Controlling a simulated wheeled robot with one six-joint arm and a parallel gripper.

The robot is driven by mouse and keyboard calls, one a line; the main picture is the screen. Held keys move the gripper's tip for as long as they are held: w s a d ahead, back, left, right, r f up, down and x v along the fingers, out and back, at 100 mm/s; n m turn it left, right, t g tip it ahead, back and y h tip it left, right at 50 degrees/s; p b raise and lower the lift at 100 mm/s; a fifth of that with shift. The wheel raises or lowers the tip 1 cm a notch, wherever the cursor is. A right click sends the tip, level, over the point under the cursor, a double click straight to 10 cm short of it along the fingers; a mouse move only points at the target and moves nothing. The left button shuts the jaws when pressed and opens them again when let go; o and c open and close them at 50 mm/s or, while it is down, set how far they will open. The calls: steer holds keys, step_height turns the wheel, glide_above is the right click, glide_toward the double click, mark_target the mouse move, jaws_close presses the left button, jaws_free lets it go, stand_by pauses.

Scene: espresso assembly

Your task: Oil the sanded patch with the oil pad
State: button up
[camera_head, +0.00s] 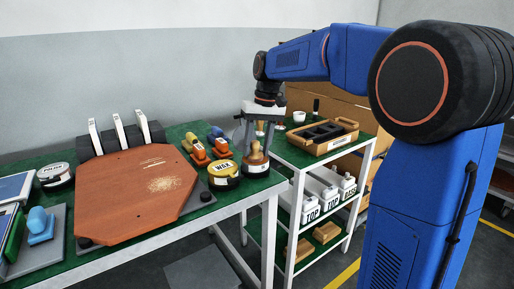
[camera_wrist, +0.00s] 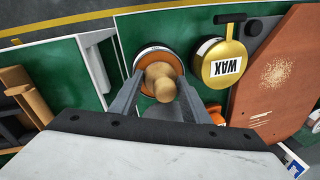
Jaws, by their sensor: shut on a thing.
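The reddish-brown wooden board (camera_head: 120,205) lies on the green table. It bears a pale speckled patch (camera_head: 165,184), and a smaller pale streak lies behind it. The patch also shows at the right of the wrist view (camera_wrist: 280,72). The oil pad, with a round wooden knob (camera_wrist: 160,80), stands at the table's right end, apart from the board; it also shows in the head view (camera_head: 256,160). My gripper (camera_wrist: 160,78) reaches down over it, shut on the knob. The pad's underside is hidden.
A yellow-lidded WAX tin (camera_head: 224,174) stands between pad and board. Orange and blue tools (camera_head: 205,147) lie behind it. Upright white pieces (camera_head: 118,130) rise at the board's back edge. A shelf cart (camera_head: 300,155) with a wooden tray stands at the right.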

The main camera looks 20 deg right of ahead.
mark_target(255, 141)
steer(key=shift+r, duration=3.45)
